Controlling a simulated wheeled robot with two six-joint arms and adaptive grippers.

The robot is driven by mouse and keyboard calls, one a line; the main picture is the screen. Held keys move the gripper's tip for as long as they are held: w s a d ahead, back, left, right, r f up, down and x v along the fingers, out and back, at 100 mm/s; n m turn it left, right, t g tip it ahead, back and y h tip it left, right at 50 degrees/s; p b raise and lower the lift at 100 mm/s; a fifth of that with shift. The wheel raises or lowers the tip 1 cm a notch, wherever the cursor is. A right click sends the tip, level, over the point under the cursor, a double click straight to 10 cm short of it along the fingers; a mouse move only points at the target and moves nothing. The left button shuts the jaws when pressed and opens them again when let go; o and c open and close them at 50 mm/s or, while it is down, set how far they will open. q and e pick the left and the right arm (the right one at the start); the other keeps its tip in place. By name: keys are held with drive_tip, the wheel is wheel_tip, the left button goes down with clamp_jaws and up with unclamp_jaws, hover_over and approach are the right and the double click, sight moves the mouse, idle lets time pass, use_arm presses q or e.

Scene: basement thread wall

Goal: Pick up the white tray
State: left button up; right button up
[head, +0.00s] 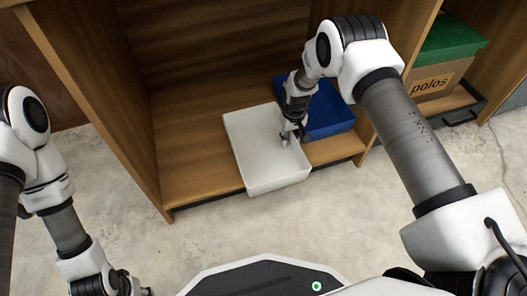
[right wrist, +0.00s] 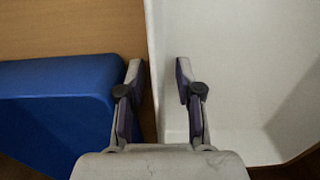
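The white tray (head: 262,158) lies on the bottom board of the wooden shelf, its near end reaching slightly past the front edge. My right gripper (head: 291,136) is over the tray's right side, pointing down. In the right wrist view its two fingers (right wrist: 159,72) are apart, with the rim of the white tray (right wrist: 225,75) showing between them. I cannot tell whether either finger touches the wall. My left gripper (head: 125,287) is at the bottom left edge of the head view, partly cut off, away from the tray.
A blue bin (head: 328,112) stands just right of the tray, partly behind my right arm; it also shows in the right wrist view (right wrist: 60,105). A box marked "polos" (head: 437,80) with a green top (head: 452,40) is beyond the right shelf panel. Concrete floor lies clear in front.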

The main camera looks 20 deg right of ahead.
clamp_jaws()
drive_tip(key=shift+r, duration=0.15)
